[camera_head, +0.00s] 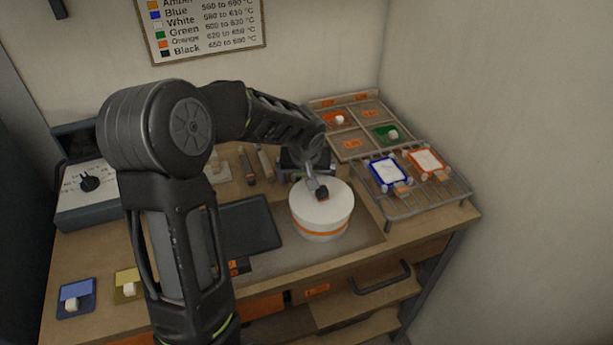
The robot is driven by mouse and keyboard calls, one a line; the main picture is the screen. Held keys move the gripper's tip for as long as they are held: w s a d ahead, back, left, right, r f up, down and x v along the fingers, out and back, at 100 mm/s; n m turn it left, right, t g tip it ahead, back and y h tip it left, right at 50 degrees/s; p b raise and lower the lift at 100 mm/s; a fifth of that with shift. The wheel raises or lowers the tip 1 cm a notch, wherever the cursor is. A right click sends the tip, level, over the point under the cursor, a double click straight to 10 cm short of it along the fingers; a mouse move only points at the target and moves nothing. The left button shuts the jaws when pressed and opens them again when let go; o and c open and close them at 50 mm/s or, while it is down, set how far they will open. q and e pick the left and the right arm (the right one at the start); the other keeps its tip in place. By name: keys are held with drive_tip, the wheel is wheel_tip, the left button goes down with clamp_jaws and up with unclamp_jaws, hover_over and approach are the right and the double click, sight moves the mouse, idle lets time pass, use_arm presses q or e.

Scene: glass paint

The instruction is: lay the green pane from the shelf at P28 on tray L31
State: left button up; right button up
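A green pane (382,129) with a small white knob lies in the right front compartment of a divided tray (347,154) at the back right of the bench. The tray's orange labels are too small to read, so I cannot tell which place is L31 or P28. My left arm comes up from the lower left and reaches right. Its gripper (318,190) is over the back of a white round stand (322,215), well to the left of the green pane. Its fingers are small and partly hidden, and I see no pane in them. My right gripper is not in view.
An orange pane (331,119) shares the divided tray; two compartments look empty. A wire rack (430,201) in front bears blue-edged (388,171) and orange-edged (427,162) panes. A dark plate (250,224), a control box (90,190) and blue (76,291) and yellow (125,280) panes lie left. Open shelves (365,312) are below.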

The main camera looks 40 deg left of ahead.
use_arm(q)
drive_tip(key=b+v, duration=0.1)
drive_tip(key=v, duration=1.1)
drive_tip(key=shift+d+r, duration=0.1)
drive_tip(key=shift+r, duration=0.1)
idle(0.4)
